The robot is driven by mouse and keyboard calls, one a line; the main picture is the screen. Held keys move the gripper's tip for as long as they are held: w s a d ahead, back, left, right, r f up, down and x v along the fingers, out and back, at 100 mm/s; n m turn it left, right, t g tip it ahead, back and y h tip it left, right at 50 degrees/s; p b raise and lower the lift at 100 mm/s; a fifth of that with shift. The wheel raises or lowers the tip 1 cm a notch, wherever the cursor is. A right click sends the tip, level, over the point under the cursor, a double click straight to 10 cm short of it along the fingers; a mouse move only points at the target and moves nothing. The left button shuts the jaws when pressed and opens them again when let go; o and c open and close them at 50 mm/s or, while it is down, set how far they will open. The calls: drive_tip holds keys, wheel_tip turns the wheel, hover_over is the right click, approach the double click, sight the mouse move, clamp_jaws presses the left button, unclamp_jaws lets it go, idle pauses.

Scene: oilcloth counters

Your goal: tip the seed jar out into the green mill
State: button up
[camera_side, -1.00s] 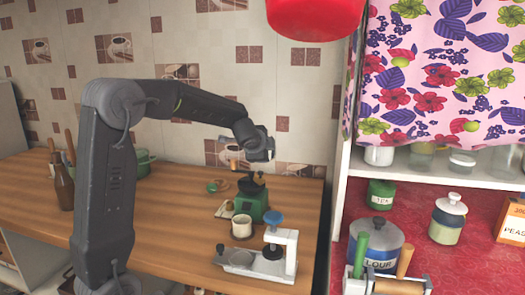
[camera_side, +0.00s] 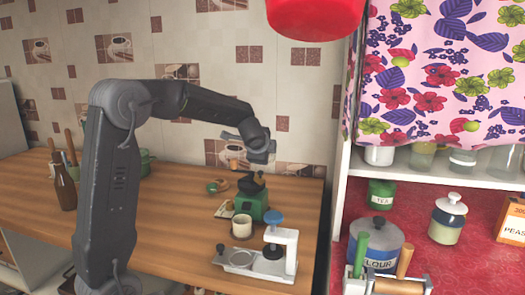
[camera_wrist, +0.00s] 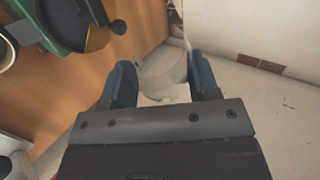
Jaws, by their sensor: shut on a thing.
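The green mill (camera_side: 251,205), with a dark top, stands on the wooden counter below my gripper in the side view. In the wrist view part of the mill (camera_wrist: 66,42) shows at the upper left, with a brownish-yellow surface inside its dark rim. My gripper (camera_wrist: 163,78) has its two blue fingers shut on a pale, see-through jar (camera_wrist: 160,66). The jar is in the air, to the right of the mill in the wrist view. I cannot tell what is in it. In the side view my gripper (camera_side: 262,149) is above the mill, and the jar cannot be made out clearly.
A cream mug (camera_side: 242,227) stands just in front of the mill. A white device with a blue knob (camera_side: 285,250) is near the counter's right end. The tiled wall is close behind. A red hanging object (camera_side: 315,18) is overhead. The counter's middle left is clear.

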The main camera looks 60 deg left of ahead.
drive_tip(key=m+g, duration=0.1)
drive_tip(key=f+m+g+y, duration=0.1)
drive_tip(key=g, duration=0.1)
drive_tip(key=shift+s+f, duration=0.15)
drive_tip(key=shift+f, duration=0.1)
drive_tip(key=shift+s+m+g, duration=0.1)
drive_tip(key=shift+m+g, duration=0.3)
drive_tip(key=shift+s+a+r+m+g+y, duration=0.15)
drive_tip(key=shift+r+m+g+y, duration=0.3)
drive_tip(key=shift+r, duration=0.45)
drive_tip(key=shift+s+a+r+m+g+y, duration=0.15)
drive_tip(key=shift+s+r+m+g, duration=0.15)
drive_tip(key=shift+r+g, duration=0.45)
drive_tip(key=shift+s+r+m+g+y, duration=0.15)
drive_tip(key=shift+r+m+g+y, duration=0.2)
drive_tip(key=shift+r, duration=0.7)
drive_tip(key=shift+w+r+m+g+y, duration=0.1)
drive_tip(key=shift+r+m+g+y, duration=0.15)
drive_tip(key=shift+r+m+g, duration=0.2)
wheel_tip(320, 180, up, 2)
drive_tip(key=shift+r+m+g+y, duration=0.1)
drive_tip(key=shift+m+g+y, duration=0.75)
drive_tip(key=shift+g, duration=0.15)
